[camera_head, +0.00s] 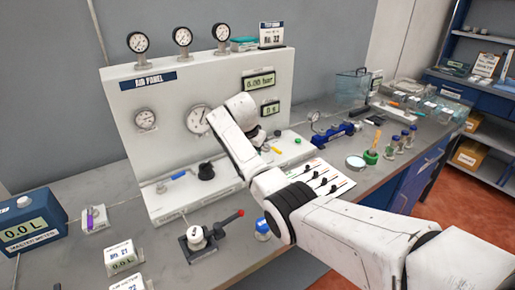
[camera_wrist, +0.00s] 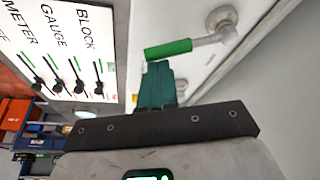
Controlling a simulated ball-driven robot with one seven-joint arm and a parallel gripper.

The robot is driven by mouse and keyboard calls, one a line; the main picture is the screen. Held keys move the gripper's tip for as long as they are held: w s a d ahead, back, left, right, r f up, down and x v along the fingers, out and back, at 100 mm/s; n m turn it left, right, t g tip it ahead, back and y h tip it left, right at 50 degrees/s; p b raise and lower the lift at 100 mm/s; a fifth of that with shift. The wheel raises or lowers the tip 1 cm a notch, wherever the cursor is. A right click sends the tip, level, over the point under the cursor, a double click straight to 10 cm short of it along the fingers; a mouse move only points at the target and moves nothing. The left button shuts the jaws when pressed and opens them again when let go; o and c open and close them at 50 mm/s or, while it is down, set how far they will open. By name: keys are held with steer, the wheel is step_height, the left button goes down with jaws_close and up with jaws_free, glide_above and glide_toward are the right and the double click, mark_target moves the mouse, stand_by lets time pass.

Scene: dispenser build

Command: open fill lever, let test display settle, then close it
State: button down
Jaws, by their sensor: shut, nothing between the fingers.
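The air panel (camera_head: 165,100) stands upright at the back of the bench. Its upper display (camera_head: 258,80) reads 6.00 bar and the smaller one (camera_head: 270,108) reads 0 s. Along its base are a blue-handled lever (camera_head: 178,175), a yellow handle (camera_head: 275,150) and a green handle (camera_head: 297,140). I cannot read which is the fill lever. In the wrist view, a green-handled lever (camera_wrist: 168,49) runs from a round metal pivot (camera_wrist: 221,20). My gripper (camera_wrist: 157,68) has its teal fingers shut and empty, tips close beside the green handle's free end; contact is unclear. My arm hides part of the panel.
A card with several black levers (camera_head: 322,180) lies right of my arm; it also shows in the wrist view (camera_wrist: 62,45). A red-handled valve (camera_head: 205,236) and the master meter (camera_head: 32,226) stand on the left. Small bottles (camera_head: 395,145) and a blue device (camera_head: 333,133) stand right.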

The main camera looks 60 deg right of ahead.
steer(key=shift+a+m, duration=0.3)
steer(key=shift+a, duration=0.1)
steer(key=shift+a+p, duration=0.3)
steer(key=shift+a, duration=0.25)
steer(key=shift+w+a+p, duration=0.1)
steer(key=shift+a+p, duration=0.2)
steer(key=shift+a, duration=0.35)
steer(key=shift+w+a, duration=0.1)
steer(key=shift+a, duration=0.1)
steer(key=shift+s+d+r+p, duration=0.25)
steer(key=shift+d+p, duration=0.1)
steer(key=shift+d, duration=0.15)
steer(key=d, duration=0.1)
steer(key=s+d, duration=0.1)
steer(key=d+p, duration=0.1)
steer(key=shift+s+r, duration=0.15)
steer(key=shift+r, duration=0.2)
steer(key=w+b+v, duration=0.1)
steer(key=b+v, duration=0.1)
steer(key=v, duration=0.7)
steer(key=shift+w+r, duration=0.2)
steer(key=shift+r, duration=0.05)
